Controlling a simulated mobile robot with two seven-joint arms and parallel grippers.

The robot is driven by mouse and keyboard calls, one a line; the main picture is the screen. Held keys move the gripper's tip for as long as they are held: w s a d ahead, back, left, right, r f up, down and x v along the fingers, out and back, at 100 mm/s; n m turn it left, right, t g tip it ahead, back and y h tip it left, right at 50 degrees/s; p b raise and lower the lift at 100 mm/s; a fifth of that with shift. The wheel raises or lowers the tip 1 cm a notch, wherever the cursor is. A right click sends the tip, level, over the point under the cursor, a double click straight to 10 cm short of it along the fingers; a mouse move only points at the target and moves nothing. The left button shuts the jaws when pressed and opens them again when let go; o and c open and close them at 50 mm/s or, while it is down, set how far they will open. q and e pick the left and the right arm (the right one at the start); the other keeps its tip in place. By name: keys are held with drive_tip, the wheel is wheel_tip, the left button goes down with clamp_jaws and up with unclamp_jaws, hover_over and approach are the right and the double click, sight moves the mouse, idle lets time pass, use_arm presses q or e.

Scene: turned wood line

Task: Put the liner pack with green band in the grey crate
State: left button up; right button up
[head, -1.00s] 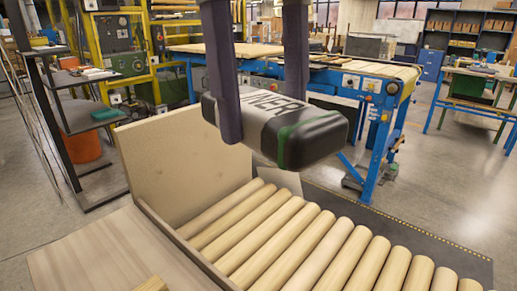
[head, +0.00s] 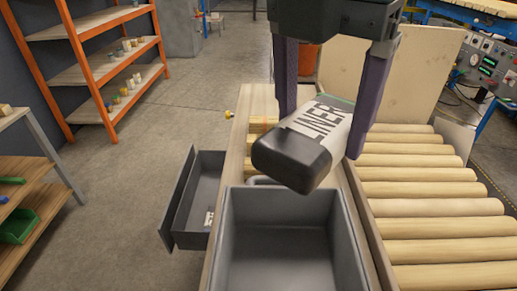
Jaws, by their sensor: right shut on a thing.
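The liner pack (head: 318,135) is a white and black block with "LINER" printed on it, and a thin green strip shows at its far upper edge. My right gripper (head: 326,120) is shut on it, one finger on each side, holding it tilted in the air. The pack hangs above the far edge of the grey crate (head: 348,240). The crate stands on the wooden bench, and the part of its inside that shows is empty. My left gripper is not in view.
Wooden rollers (head: 425,190) lie to the right of the crate, with an upright board (head: 430,80) behind them. An open grey drawer (head: 197,195) sticks out at the left of the bench. Orange shelving (head: 110,70) stands at the far left beyond clear floor.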

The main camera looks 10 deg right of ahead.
drive_tip(key=f+n, duration=0.1)
drive_tip(key=n, duration=0.1)
drive_tip(key=a+f+n+b, duration=0.1)
drive_tip(key=n, duration=0.1)
drive_tip(key=f+n, duration=0.1)
drive_tip(key=n, duration=0.1)
drive_tip(key=shift+a+f+n+t+y, duration=0.3)
drive_tip(key=shift+a+f+n+y, duration=0.05)
drive_tip(key=shift+a+n+y, duration=0.05)
drive_tip(key=shift+f+b, duration=0.25)
drive_tip(key=shift+b, duration=0.05)
drive_tip(key=b, duration=0.2)
hover_over(282, 265)
drive_tip(key=shift+n, duration=0.3)
wheel_tip(282, 265, down, 14)
drive_tip(key=shift+s+f, duration=0.15)
drive_tip(key=shift+f, duration=0.05)
wheel_tip(282, 265, down, 5)
drive_tip(key=shift+b, duration=0.7)
drive_tip(key=shift+f, duration=0.15)
drive_tip(key=shift+f, duration=0.2)
drive_tip(key=o, duration=1.3)
drive_tip(key=shift+o, duration=0.2)
